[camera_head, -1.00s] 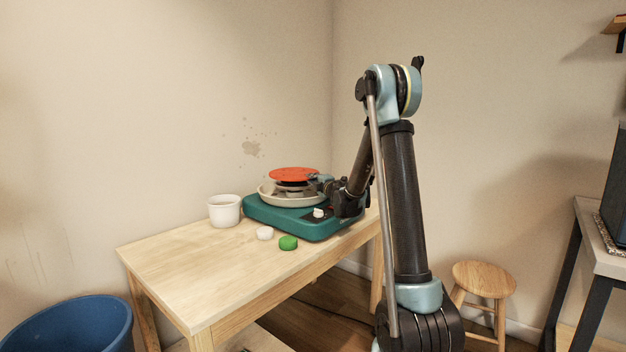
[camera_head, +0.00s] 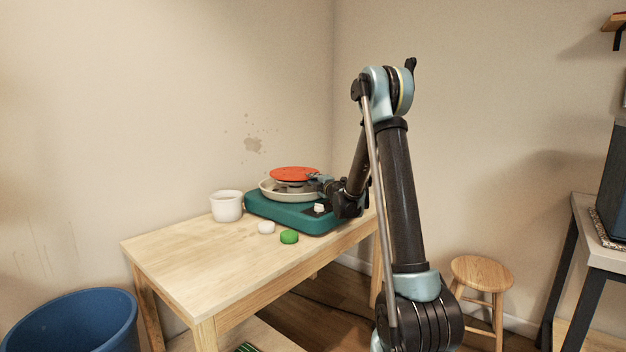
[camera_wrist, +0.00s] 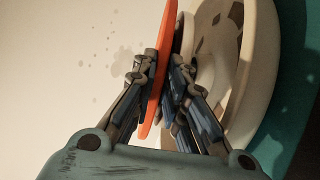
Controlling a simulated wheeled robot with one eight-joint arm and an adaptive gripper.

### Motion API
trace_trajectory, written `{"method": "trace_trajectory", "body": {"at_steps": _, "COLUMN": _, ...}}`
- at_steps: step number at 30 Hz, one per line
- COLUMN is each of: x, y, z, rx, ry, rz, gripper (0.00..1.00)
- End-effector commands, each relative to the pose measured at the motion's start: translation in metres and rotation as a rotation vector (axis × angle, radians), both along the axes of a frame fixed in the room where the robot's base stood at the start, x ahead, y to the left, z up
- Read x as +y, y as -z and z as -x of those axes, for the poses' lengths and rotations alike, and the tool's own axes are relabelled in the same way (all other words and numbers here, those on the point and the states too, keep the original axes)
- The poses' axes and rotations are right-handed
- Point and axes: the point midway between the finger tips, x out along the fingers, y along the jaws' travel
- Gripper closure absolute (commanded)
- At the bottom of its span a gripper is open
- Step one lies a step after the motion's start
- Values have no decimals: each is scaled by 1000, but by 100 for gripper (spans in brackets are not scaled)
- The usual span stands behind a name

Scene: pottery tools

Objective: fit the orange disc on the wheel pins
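The orange disc (camera_head: 294,173) is held roughly level above the wheel head, inside the cream splash pan (camera_head: 268,193) of the teal pottery wheel (camera_head: 283,212). In the wrist view the disc (camera_wrist: 166,65) shows edge-on between the two fingers of my gripper (camera_wrist: 163,75), which is shut on its rim. The wheel head (camera_wrist: 187,35) shows beside the disc in the wrist view, with a narrow gap near the fingers. The pins cannot be made out, so their alignment with the disc's holes cannot be told.
The wheel stands at the back right of the wooden table (camera_head: 195,258). A white cup (camera_head: 226,207) stands left of it. A white lump (camera_head: 266,228) and a green lump (camera_head: 289,237) lie in front. The table's left half is clear. A blue bin (camera_head: 75,322) stands below.

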Motion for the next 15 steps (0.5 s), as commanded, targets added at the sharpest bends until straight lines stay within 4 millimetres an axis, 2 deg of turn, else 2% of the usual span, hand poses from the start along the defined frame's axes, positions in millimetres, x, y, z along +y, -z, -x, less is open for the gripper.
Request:
{"method": "trace_trajectory", "body": {"at_steps": 1, "x": -6, "y": 4, "z": 1, "rx": 0, "ry": 9, "rz": 7, "gripper": 76}}
{"method": "trace_trajectory", "body": {"at_steps": 3, "x": -5, "y": 5, "z": 1, "rx": 0, "ry": 8, "rz": 7, "gripper": 66}}
{"method": "trace_trajectory", "body": {"at_steps": 11, "x": -1, "y": 4, "z": 2, "rx": -1, "ry": 3, "rz": 8, "gripper": 66}}
{"method": "trace_trajectory", "body": {"at_steps": 15, "x": -5, "y": 4, "z": 13, "rx": -1, "ry": 2, "rz": 7, "gripper": 66}}
